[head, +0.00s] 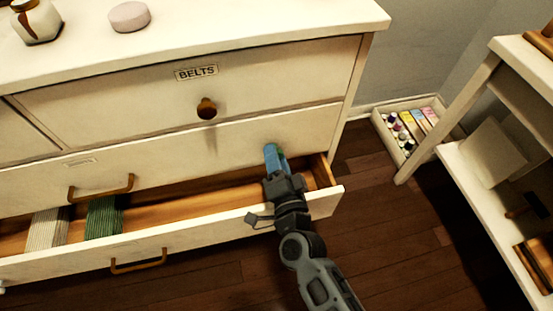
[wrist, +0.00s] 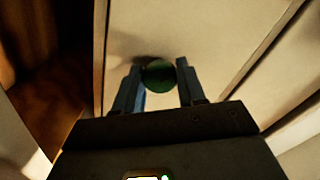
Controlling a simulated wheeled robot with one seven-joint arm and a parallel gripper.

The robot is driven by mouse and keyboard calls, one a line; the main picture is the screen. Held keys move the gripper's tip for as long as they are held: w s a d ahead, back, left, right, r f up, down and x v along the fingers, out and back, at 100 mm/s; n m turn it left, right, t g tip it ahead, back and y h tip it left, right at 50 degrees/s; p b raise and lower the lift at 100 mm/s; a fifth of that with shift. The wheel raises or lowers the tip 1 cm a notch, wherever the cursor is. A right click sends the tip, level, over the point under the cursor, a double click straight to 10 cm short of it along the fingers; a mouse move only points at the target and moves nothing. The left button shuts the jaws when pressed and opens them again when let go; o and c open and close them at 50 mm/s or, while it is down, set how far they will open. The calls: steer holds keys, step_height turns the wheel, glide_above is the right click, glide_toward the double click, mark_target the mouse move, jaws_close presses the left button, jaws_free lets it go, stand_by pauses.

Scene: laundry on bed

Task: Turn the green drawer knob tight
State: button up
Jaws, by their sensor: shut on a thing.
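The round dark green knob (wrist: 159,75) sits on the pale drawer front (wrist: 205,50), between my gripper's two blue fingers in the wrist view. My gripper (wrist: 159,82) is shut on the knob, with a finger on each side. In the head view my gripper (head: 274,155) reaches up to the right part of the drawer front (head: 225,146) below the BELTS drawer. The knob is mostly hidden there by the fingers. Whether the knob is tight cannot be seen.
An open lower drawer (head: 200,240) sticks out beneath my gripper, holding folded striped cloths (head: 104,217) at its left. A brown knob (head: 207,108) is on the BELTS drawer above. A white shelf (head: 470,170) and a box of bottles (head: 385,128) stand at right.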

steer(key=m+b, duration=0.2)
steer(key=m, duration=0.8)
steer(key=shift+m, duration=0.4)
steer(key=shift+b, duration=0.3)
steer(key=o, duration=1.1)
steer(key=shift+c, duration=0.2)
steer(key=shift+b+v, duration=0.35)
steer(key=shift+v, duration=3.55)
steer(key=shift+r, duration=0.1)
